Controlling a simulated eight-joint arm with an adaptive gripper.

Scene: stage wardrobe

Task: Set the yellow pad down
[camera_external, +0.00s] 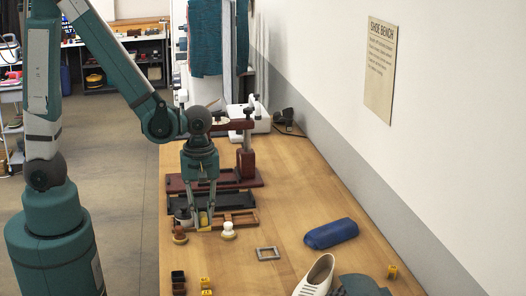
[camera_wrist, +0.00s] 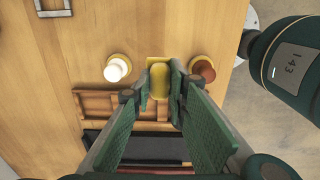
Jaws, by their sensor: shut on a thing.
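The yellow pad (camera_external: 204,219) is between the fingertips of my gripper (camera_external: 203,226), low over the wooden bench. In the wrist view the pad (camera_wrist: 159,80) sits between the two green fingers of my gripper (camera_wrist: 160,86), which are shut on it. It is upright or nearly so. I cannot tell whether its underside touches the bench or the wooden tray (camera_external: 240,217) beside it.
A white-knobbed piece (camera_external: 228,231) and a brown-knobbed piece (camera_external: 180,236) stand close on either side. A dark tray (camera_external: 235,201) lies behind.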

